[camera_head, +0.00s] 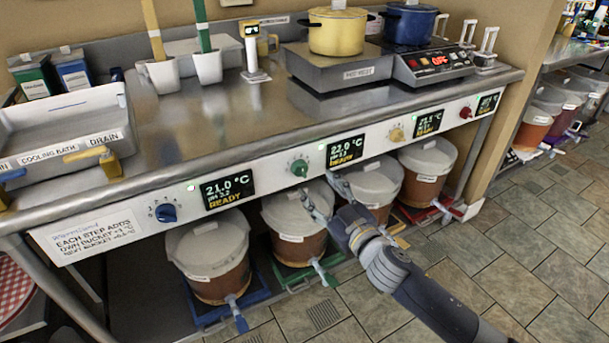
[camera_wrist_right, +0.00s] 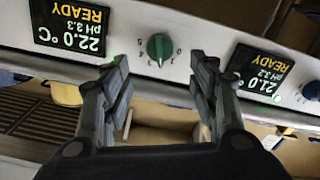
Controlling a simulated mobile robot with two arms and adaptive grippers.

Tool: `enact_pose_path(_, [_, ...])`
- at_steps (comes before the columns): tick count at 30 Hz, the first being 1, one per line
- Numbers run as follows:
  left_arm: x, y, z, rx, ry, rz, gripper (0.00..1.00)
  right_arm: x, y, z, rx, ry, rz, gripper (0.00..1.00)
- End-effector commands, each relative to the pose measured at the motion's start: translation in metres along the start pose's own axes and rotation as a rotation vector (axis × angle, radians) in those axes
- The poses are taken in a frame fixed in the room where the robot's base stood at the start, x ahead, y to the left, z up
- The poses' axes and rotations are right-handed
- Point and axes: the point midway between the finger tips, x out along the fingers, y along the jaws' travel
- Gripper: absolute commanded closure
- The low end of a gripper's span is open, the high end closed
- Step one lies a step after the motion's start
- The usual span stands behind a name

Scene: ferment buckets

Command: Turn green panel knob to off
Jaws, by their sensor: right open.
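The green knob (camera_head: 299,168) sits on the white front panel, left of a display reading 22.0 °C and READY. It also shows in the right wrist view (camera_wrist_right: 159,46), upside down, with marks around it. My right gripper (camera_head: 321,186) is open below and in front of the knob. In the right wrist view the open fingers (camera_wrist_right: 158,75) stand on either side of the space below the knob, apart from it and holding nothing. My left gripper is not in view.
A blue knob (camera_head: 166,213) and a yellow knob (camera_head: 397,134) flank it on the panel (camera_head: 270,175). Several brown buckets stand under the counter, one (camera_head: 297,220) below the green knob. The steel counter (camera_head: 240,115) overhangs the panel. Tiled floor (camera_head: 490,240) is free at right.

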Motion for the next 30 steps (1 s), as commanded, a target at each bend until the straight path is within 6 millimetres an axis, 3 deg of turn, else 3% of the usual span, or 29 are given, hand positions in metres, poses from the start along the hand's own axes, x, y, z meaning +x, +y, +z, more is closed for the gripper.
enact_pose_path(6, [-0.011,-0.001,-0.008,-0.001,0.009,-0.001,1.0,0.042,0.0,0.0,-0.001,0.002,0.001,0.46])
enact_pose_path(12, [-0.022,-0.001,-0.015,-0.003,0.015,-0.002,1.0,0.068,0.0,0.001,-0.001,0.0,0.001,0.46])
enact_pose_path(18, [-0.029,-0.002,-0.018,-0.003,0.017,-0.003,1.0,0.08,0.0,0.001,0.0,0.0,0.0,0.46])
enact_pose_path(27, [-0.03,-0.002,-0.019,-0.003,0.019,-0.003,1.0,0.081,0.0,0.001,0.0,-0.001,0.0,0.46])
enact_pose_path(30, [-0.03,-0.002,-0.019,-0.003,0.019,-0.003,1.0,0.081,0.0,0.001,0.0,-0.001,0.0,0.66])
